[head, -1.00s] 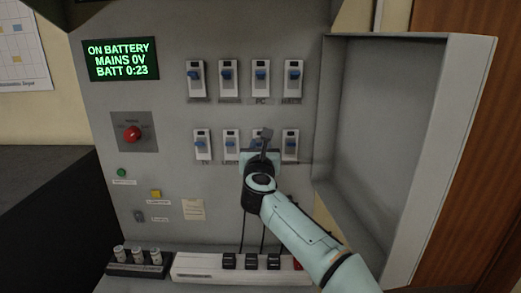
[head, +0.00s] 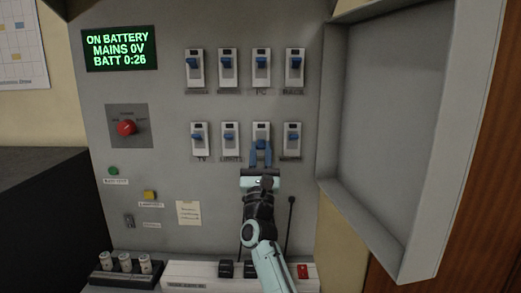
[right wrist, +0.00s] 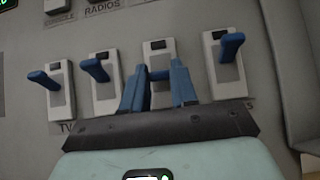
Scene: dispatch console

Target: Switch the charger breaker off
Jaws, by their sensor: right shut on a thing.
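My right gripper (head: 261,155) is at the third breaker (head: 261,130) of the lower row on the grey panel. In the right wrist view its two blue fingers (right wrist: 158,88) stand either side of that breaker's blue lever (right wrist: 160,75), shut on it. The breaker's white body (right wrist: 158,52) shows above the fingers. The gripper hides the label under this breaker, so I cannot read it. The lever's exact position is partly hidden by the fingers. My left gripper is not in view.
Neighbouring breakers stand close on both sides, one to the left (head: 230,138) and one to the right (head: 292,140). The display (head: 120,48) reads ON BATTERY, MAINS 0V, BATT 0:26. A red rotary knob (head: 126,128) is at left. An open cabinet door (head: 400,150) stands at right.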

